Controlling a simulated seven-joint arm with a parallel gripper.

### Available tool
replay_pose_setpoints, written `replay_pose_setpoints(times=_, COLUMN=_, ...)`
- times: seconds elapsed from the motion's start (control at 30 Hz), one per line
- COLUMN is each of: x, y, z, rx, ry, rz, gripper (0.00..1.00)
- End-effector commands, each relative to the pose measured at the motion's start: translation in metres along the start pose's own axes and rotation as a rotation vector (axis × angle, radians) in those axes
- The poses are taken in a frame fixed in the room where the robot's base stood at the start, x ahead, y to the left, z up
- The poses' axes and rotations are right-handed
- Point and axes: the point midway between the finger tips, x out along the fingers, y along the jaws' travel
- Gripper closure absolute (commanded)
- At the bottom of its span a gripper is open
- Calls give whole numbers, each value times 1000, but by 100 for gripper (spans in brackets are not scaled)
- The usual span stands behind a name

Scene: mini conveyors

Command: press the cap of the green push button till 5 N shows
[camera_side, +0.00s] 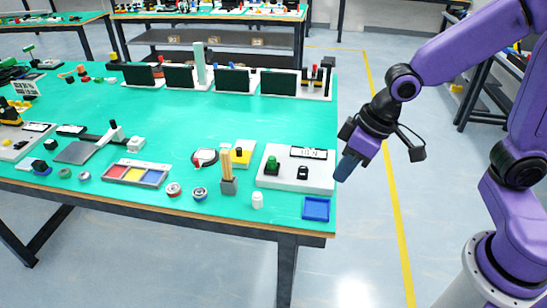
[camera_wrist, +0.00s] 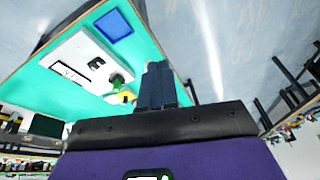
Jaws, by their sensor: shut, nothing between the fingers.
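The green push button (camera_side: 271,164) stands on a white panel (camera_side: 320,182) near the right end of the green table. A small display (camera_side: 309,152) is set in the panel behind it; its digits are too small to read surely. A black part (camera_side: 302,172) sits to the right of the button. My gripper (camera_side: 346,168) is shut and empty, just off the table's right edge, apart from the panel and the button. In the wrist view the shut fingers (camera_wrist: 157,86) show right of the green button (camera_wrist: 118,79). The display (camera_wrist: 74,73) is there too, unreadable.
A blue tray (camera_side: 316,208) lies in front of the panel. A white cylinder (camera_side: 257,200), a block with upright wooden sticks (camera_side: 228,177) and a yellow-topped box (camera_side: 240,156) stand left of it. Black screens (camera_side: 277,83) line the back. Open floor lies right of the table.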

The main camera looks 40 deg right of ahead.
Motion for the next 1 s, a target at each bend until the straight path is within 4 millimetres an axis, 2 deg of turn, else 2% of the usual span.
replay_pose_setpoints(times=0.03, x=9, y=7, z=-19, rx=66, ry=30, rz=3, gripper=100)
replay_pose_setpoints(times=0.2, x=36, y=36, z=-80, rx=288, ry=156, rz=1, gripper=100)
replay_pose_setpoints(times=0.4, x=66, y=84, z=-142, rx=538, ry=307, rz=-8, gripper=100)
replay_pose_setpoints(times=0.5, x=79, y=111, z=-166, rx=648, ry=379, rz=-16, gripper=100)
replay_pose_setpoints(times=0.6, x=89, y=136, z=-184, rx=739, ry=442, rz=-24, gripper=100)
replay_pose_setpoints(times=0.73, x=97, y=158, z=-198, rx=818, ry=499, rz=-34, gripper=100)
replay_pose_setpoints(times=0.83, x=100, y=168, z=-203, rx=850, ry=524, rz=-38, gripper=100)
replay_pose_setpoints(times=1.0, x=101, y=172, z=-206, rx=864, ry=537, rz=-41, gripper=100)
